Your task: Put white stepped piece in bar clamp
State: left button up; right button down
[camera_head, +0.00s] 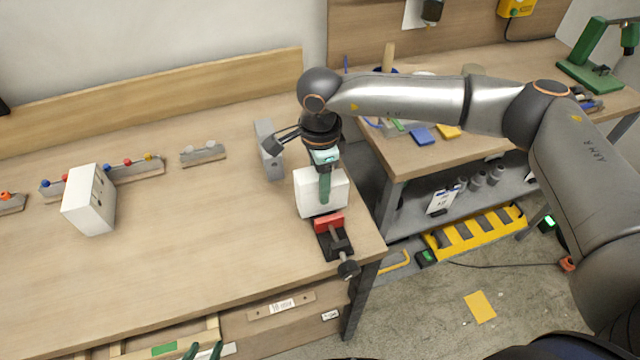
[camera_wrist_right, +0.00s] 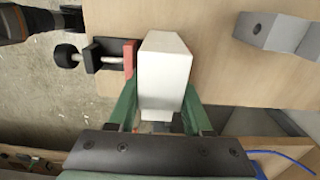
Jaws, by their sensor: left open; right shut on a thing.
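The white stepped piece (camera_head: 308,199) is held in my right gripper (camera_head: 325,190), close above the table's right end. The bar clamp (camera_head: 336,243), black with a red jaw pad and a screw knob, lies at the table's right edge, just in front of the piece. In the wrist view the clamp (camera_wrist_right: 105,62) is left of the piece, its red pad close beside it; contact is unclear. My left gripper (camera_head: 203,351) is open and empty at the bottom edge.
A white block with holes (camera_head: 90,200) stands on the left of the table (camera_head: 200,240). A grey block (camera_head: 268,150) stands behind the held piece. Racks with coloured knobs (camera_head: 135,168) line the back. The table's middle is clear.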

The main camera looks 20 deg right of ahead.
jog(key=shift+f, duration=0.85)
pick_arm(q)
jog(key=shift+r, duration=0.35)
jog(key=shift+f, duration=0.15)
pick_arm(e)
jog(key=shift+f, duration=0.1)
jog(key=shift+c, duration=1.6)
grip_release()
pick_arm(q)
jog(key=shift+w, duration=0.1)
pick_arm(e)
jog(key=shift+r, duration=0.55)
pick_arm(q)
jog(key=shift+f+b, duration=0.75)
jog(key=shift+b, duration=0.1)
pick_arm(e)
notch_tip(320, 180, up, 11)
jog(key=shift+r, duration=0.1)
